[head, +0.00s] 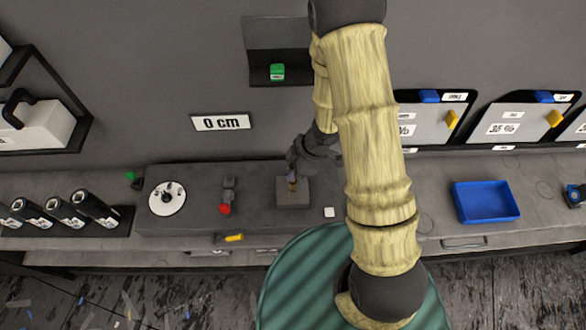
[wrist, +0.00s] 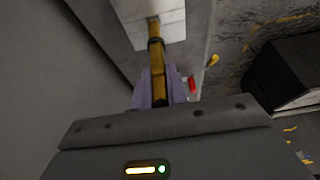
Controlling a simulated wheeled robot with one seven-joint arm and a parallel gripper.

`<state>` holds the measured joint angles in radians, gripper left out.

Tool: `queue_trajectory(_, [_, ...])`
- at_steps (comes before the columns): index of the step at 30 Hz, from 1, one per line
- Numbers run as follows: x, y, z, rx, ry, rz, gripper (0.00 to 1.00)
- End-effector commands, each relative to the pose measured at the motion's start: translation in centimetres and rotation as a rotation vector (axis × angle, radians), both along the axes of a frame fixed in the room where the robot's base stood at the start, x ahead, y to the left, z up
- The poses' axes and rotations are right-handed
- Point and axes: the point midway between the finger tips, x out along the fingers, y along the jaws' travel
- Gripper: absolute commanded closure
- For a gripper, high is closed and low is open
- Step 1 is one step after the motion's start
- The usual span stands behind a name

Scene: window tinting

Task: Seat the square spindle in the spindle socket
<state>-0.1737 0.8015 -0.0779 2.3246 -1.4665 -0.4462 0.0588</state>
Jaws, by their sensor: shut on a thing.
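The square spindle (wrist: 154,30) is a brass-coloured bar with a dark collar, held between the purple fingers of my gripper (wrist: 159,88) in the wrist view. Its far end points at a pale block with the spindle socket (wrist: 130,12) and overlaps it in the picture. In the head view my gripper (head: 292,177) is over the grey socket block (head: 300,199) on the bench, fingers pointing down. The socket opening is hidden, so I cannot tell how deep the spindle sits.
A blue tray (head: 486,202) stands farther right. Black rolls (head: 64,210) rest at the left.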

Motion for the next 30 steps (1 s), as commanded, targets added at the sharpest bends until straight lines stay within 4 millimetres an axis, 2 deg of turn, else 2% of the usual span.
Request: queue_trajectory(30, [0.0, 0.0, -2.2, 0.000, 0.000, 0.000, 1.00])
